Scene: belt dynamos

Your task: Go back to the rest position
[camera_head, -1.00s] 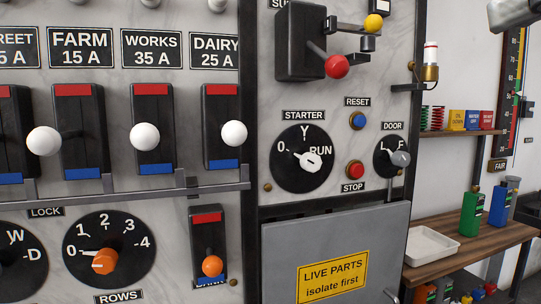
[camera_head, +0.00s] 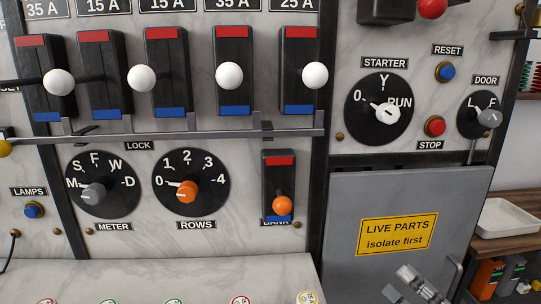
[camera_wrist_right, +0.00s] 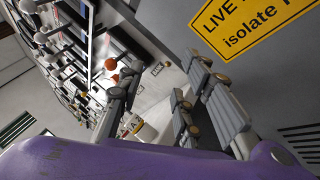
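My right gripper (camera_head: 412,284) shows at the bottom right of the head view, in front of the grey door with the yellow "LIVE PARTS" label (camera_head: 397,234). In the right wrist view its grey fingers (camera_wrist_right: 155,103) are spread apart, with nothing visible between them. The purple wrist body (camera_wrist_right: 150,160) fills the bottom of that view. The yellow label (camera_wrist_right: 250,28) also shows there, beyond the fingers at upper right. I cannot tell how far the fingers are from the door. My left gripper is in neither view.
Several switches with white knobs (camera_head: 229,75) stand above a grey rail (camera_head: 190,136). Below are the METER dial (camera_head: 112,171), the orange ROWS knob (camera_head: 187,193) and the BANK switch (camera_head: 279,170). The STARTER dial (camera_head: 365,124) is at upper right. A white tray (camera_head: 507,219) lies at far right.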

